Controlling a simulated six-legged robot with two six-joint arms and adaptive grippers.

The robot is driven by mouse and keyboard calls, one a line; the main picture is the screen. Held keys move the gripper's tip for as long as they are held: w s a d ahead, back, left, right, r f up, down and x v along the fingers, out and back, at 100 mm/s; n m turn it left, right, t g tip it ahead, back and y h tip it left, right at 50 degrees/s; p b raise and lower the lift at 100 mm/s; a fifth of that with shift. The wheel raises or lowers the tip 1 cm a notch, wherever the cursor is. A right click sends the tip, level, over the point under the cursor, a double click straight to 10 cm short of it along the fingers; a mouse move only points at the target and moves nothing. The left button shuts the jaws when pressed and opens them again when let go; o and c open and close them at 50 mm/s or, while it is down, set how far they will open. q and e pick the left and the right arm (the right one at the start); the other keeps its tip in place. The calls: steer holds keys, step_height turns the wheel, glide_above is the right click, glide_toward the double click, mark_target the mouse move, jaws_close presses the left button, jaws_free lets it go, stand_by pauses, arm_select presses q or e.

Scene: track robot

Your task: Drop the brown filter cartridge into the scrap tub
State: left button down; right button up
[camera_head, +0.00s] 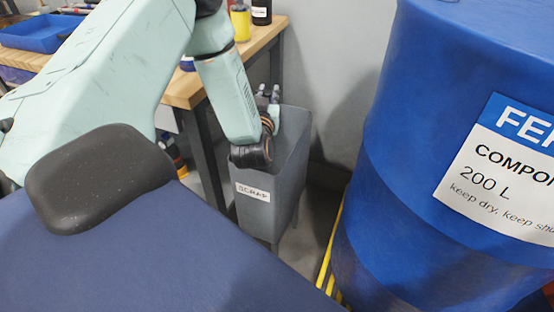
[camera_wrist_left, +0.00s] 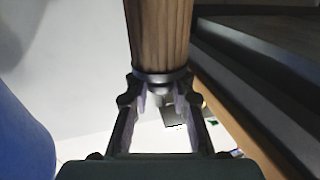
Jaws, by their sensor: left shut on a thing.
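The scrap tub (camera_head: 265,196) is a tall grey bin with a white "SCRAP" label, standing on the floor in the middle of the head view. My left arm reaches over it, and the dark wrist is at its opening. The left gripper (camera_head: 268,94) shows only in small part near the tub's far rim. In the left wrist view the brown filter cartridge (camera_wrist_left: 160,38), ribbed with a dark end ring, is between the fingers of the left gripper (camera_wrist_left: 158,88), which is shut on it. I cannot make out the cartridge in the head view. My right gripper is out of view.
A large blue drum (camera_head: 400,160) stands close to the right of the tub. A wooden workbench (camera_head: 185,88) with a blue tray (camera_head: 40,34) and a yellow bottle (camera_head: 241,22) is at the left. Yellow floor stripes (camera_head: 328,262) run beside the drum.

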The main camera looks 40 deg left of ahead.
arm_select(q)
steer(key=c, duration=1.4)
jaws_free()
steer(key=shift+d+r, duration=0.1)
steer(key=shift+r, duration=0.05)
steer(key=o, duration=0.3)
steer(key=shift+s, duration=0.15)
steer(key=v, duration=1.1)
steer(key=shift+s+d, duration=0.25)
steer(key=shift+s, duration=0.1)
steer(key=shift+d, duration=0.1)
